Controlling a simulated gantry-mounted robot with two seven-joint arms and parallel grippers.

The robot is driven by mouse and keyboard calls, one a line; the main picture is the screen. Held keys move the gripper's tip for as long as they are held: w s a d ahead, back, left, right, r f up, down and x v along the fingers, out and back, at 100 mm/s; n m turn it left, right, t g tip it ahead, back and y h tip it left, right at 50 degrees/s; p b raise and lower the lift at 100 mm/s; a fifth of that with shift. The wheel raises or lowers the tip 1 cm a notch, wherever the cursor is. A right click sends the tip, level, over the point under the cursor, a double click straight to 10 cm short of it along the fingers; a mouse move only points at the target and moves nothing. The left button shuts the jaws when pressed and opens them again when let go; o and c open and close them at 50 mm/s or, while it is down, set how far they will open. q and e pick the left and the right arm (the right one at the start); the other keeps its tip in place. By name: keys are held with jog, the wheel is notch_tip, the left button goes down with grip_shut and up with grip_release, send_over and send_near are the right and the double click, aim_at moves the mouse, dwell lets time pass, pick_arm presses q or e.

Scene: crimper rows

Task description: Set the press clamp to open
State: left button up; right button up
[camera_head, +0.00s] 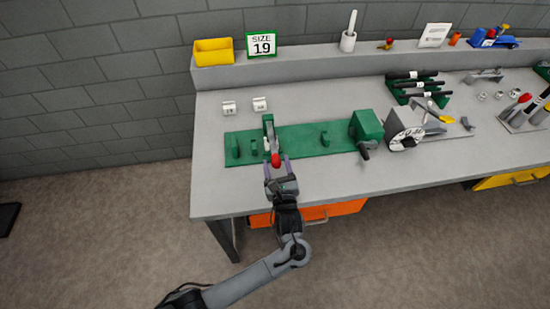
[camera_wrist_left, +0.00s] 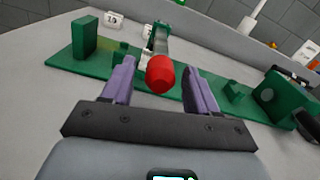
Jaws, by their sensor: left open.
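In the left wrist view the red knob (camera_wrist_left: 160,74) lies between the open fingertips, with a gap on each side. The clamp's lower part is partly hidden behind the knob. My right gripper is not in view.
Two small white labelled blocks (camera_head: 260,104) lie behind the plate. The bench's front left is clear.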

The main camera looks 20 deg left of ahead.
aim_at(275, 155)
pick_arm(q)
jog(key=shift+b+x, duration=0.45)
jog(key=shift+x, duration=1.4)
grip_shut()
